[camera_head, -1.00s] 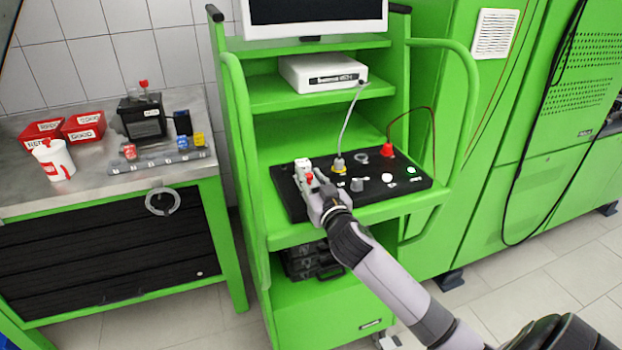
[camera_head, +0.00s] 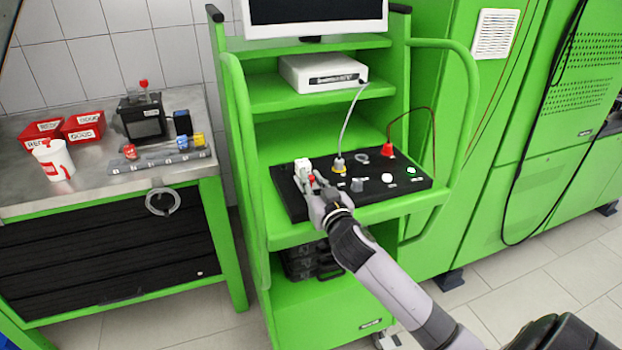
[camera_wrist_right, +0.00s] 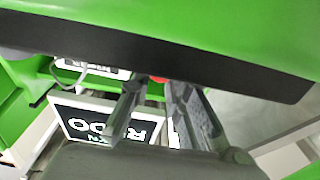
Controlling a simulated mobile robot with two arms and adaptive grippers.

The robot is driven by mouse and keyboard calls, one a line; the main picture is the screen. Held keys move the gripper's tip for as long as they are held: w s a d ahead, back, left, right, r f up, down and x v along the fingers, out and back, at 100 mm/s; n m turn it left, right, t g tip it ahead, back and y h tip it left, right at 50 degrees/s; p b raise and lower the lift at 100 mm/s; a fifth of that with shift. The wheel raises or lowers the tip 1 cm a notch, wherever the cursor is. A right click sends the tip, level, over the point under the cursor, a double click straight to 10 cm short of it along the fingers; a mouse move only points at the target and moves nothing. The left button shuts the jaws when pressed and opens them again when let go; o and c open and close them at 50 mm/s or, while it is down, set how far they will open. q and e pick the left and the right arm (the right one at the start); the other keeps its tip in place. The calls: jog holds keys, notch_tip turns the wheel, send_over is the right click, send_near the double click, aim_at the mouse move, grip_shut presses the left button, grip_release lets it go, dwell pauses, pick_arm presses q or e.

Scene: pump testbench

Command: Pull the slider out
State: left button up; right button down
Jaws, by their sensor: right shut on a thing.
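The slider unit is a small white block (camera_head: 302,168) with a red part (camera_head: 312,180), at the left end of the black test panel (camera_head: 350,205) on the green cart. My right gripper (camera_head: 314,190) is at the red part, on the near side of the white block, and is shut on the slider. Its fingers hide some of the slider. In the right wrist view, a bit of red (camera_wrist_right: 158,79) shows between the two fingers at the dark panel edge. My left gripper is not in view.
On the panel are a cable plug (camera_head: 339,164), a red connector (camera_head: 388,150) and several knobs and buttons. The cart's green side rails (camera_head: 470,110) flank it. A metal workbench (camera_head: 95,185) with red bins (camera_head: 84,126) stands at left.

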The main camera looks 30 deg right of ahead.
aim_at(312, 180)
jog(key=v, duration=0.2)
jog(key=shift+s+a, duration=0.15)
jog(key=shift+s, duration=0.25)
jog(key=shift+w+f, duration=0.1)
jog(key=shift+f, duration=0.05)
jog(key=c, duration=2)
grip_release()
jog(key=o, duration=0.4)
jog(key=shift+s, duration=0.25)
jog(key=shift+o, duration=0.3)
jog(key=shift+w, duration=0.1)
